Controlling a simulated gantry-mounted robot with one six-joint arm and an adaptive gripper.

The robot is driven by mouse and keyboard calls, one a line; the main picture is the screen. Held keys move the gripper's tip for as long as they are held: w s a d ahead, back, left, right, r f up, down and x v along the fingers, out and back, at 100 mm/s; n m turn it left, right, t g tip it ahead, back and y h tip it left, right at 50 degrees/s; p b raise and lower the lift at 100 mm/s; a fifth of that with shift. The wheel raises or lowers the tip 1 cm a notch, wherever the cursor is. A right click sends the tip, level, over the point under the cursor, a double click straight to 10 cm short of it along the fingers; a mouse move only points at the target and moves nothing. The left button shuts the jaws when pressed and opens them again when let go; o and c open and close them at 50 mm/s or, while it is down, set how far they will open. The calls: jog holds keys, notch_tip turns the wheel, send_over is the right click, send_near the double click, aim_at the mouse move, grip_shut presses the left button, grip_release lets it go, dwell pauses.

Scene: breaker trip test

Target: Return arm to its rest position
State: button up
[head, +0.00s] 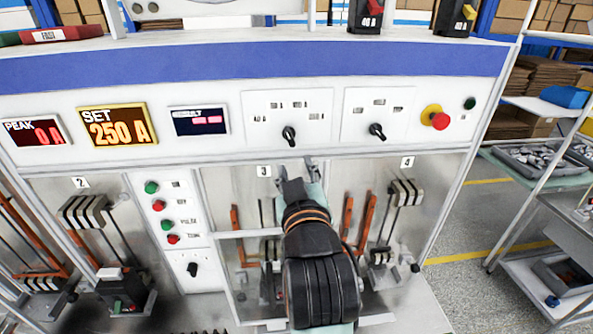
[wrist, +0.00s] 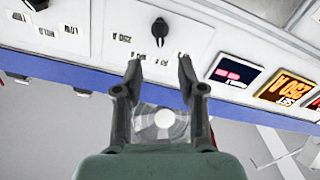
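My gripper (head: 295,172) is raised in front of the test bench, just below the left black selector knob (head: 289,134) in the head view. In the wrist view my gripper (wrist: 160,75) has its two fingers apart with nothing between them. The black knob (wrist: 160,29) shows beyond the fingertips, apart from them. My arm (head: 318,262) comes up from the bottom of the head view and hides part of bay 3 behind it.
A second selector knob (head: 377,131), a red emergency stop button (head: 439,120) and the SET display (head: 117,127) reading 250 A are on the panel. Green and red push buttons (head: 158,205) stand left of my arm. A shelf cart (head: 545,200) is at the right.

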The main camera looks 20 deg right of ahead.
jog(key=s+a+f+g+y+p, duration=0.2)
jog(key=s+a+f+g+y, duration=0.2)
jog(key=s+a+f, duration=1.3)
jog(key=shift+s+a+f+m+g+y+p, duration=0.3)
jog(key=shift+f+y, duration=0.3)
jog(key=shift+f, duration=0.3)
